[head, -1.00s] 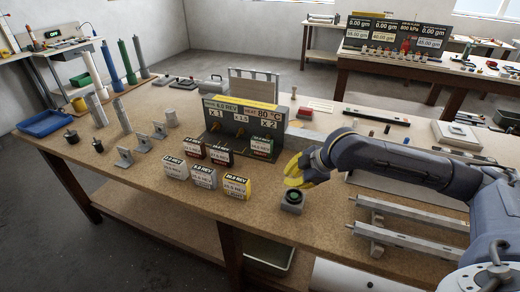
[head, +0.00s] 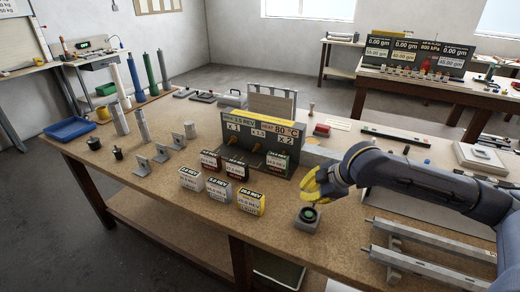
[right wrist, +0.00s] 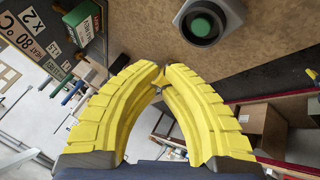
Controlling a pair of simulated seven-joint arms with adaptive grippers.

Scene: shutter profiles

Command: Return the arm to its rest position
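My right gripper (head: 312,188) has yellow ribbed fingers. It is above the bench, just behind and above a small grey box with a round green-centred button (head: 308,214). In the right wrist view the fingers of my right gripper (right wrist: 163,74) curve together. Their tips meet or nearly meet, with nothing seen held between them. The button box also shows at the top of that view (right wrist: 209,21), beyond the fingertips and apart from them. My right arm reaches in from the right. My left gripper is out of view.
A dark panel with number signs (head: 257,146) stands left of my right gripper. Several labelled blocks (head: 220,189) stand before it. Metal rails (head: 430,262) lie under my right arm. A blue tray (head: 69,129) is at the far left. Some bare bench top lies left of the button box.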

